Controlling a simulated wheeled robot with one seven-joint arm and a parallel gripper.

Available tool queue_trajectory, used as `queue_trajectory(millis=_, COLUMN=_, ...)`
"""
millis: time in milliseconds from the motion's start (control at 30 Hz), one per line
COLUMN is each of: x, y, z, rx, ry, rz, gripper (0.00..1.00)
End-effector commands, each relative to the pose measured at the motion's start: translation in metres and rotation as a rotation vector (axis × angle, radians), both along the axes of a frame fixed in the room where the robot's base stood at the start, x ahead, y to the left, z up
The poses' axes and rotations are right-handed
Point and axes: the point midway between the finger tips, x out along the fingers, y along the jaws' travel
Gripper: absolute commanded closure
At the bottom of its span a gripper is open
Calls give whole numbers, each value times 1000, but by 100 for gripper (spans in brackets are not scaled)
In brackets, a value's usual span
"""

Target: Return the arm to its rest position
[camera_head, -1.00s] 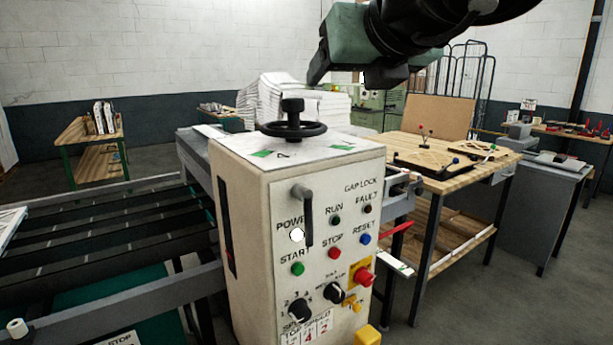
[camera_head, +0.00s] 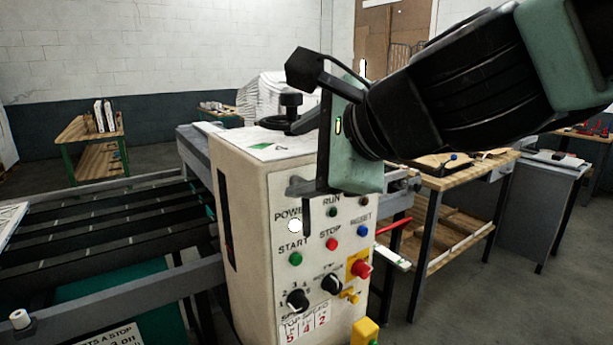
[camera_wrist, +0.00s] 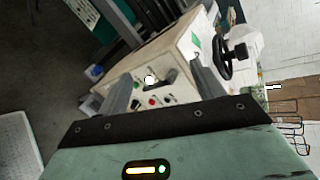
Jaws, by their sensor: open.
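My gripper (camera_head: 294,128) is in the upper middle of the head view, with my arm reaching in from the upper right. Its teal body and black front plate face left, in front of the control box's upper right part in the picture. One dark finger stands out at the top; the lower one is hard to tell from the box's lever. In the wrist view my gripper (camera_wrist: 163,82) shows two grey fingers spread apart with nothing held between them. The cream control box (camera_head: 238,190) shows beyond them in the wrist view (camera_wrist: 165,52). Whether the gripper touches it I cannot tell.
The box carries a black handwheel (camera_head: 290,112), a green start button (camera_head: 295,259) and a red knob (camera_head: 361,269). A belt conveyor (camera_head: 110,225) lies left. A wooden workbench (camera_head: 455,178) stands right, partly behind my arm. Floor (camera_head: 470,300) is free at lower right.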

Motion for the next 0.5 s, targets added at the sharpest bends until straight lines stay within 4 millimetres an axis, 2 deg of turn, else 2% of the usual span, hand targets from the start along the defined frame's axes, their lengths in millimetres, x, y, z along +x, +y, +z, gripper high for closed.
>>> queue_trajectory(millis=33, x=-14, y=2, z=-28, rx=-135, ry=-34, rz=134, gripper=33)
queue_trajectory(millis=167, x=-58, y=-6, z=-97, rx=-489, ry=-122, rz=530, gripper=33)
queue_trajectory(millis=300, x=-108, y=-42, z=-167, rx=-824, ry=-182, rz=986, gripper=33)
queue_trajectory(millis=400, x=-138, y=-77, z=-204, rx=-1005, ry=-199, rz=1287, gripper=33)
queue_trajectory(millis=500, x=-157, y=-110, z=-226, rx=-1128, ry=-205, rz=1524, gripper=33)
